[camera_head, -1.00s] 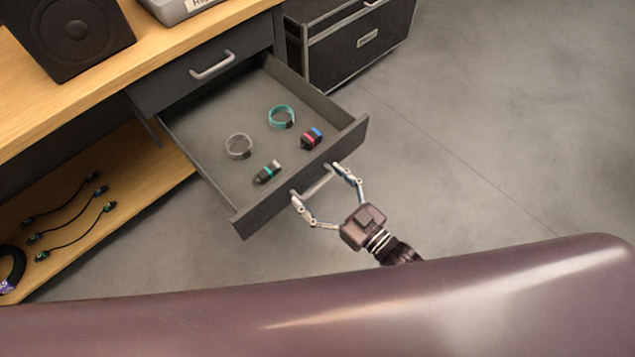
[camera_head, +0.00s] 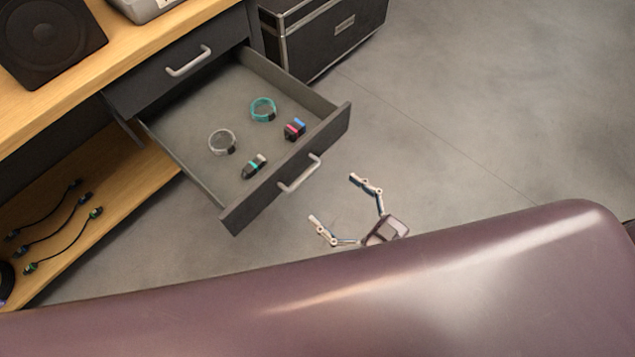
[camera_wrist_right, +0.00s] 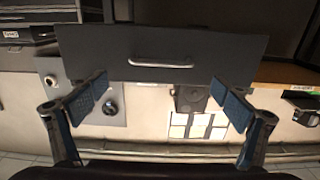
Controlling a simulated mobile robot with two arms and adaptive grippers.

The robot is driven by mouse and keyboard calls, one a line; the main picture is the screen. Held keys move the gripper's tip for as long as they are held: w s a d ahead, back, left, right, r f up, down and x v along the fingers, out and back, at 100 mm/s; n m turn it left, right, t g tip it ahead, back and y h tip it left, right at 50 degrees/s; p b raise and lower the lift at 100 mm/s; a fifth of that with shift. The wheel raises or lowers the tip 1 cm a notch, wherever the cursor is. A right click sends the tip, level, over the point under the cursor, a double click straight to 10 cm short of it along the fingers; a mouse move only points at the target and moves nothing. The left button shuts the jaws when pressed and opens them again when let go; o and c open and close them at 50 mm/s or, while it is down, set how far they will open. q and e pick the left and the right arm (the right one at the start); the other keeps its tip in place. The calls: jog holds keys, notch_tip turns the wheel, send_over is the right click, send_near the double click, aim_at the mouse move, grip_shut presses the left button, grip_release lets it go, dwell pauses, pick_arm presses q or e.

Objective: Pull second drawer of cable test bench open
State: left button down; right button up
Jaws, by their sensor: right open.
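The second drawer (camera_head: 232,212) of the bench is pulled well out in the head view, below the shut upper drawer (camera_head: 176,72). Its silver bar handle (camera_head: 300,175) is free and also shows in the right wrist view (camera_wrist_right: 160,63). My right gripper (camera_head: 334,198) is open and empty, a short way in front of the handle and not touching it. In the right wrist view its two fingers (camera_wrist_right: 160,92) stand wide apart below the handle. My left gripper is not in view.
The drawer holds a grey ring (camera_head: 222,142), a teal ring (camera_head: 263,109) and small dark items. A black case (camera_head: 325,35) stands on the floor behind it. Cables (camera_head: 60,222) lie on the lower wooden shelf. The floor (camera_head: 480,130) to the right is clear.

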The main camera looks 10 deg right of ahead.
jog(key=v, duration=0.2)
jog(key=shift+s+d, duration=0.2)
jog(key=shift+s, duration=0.05)
dwell(0.4)
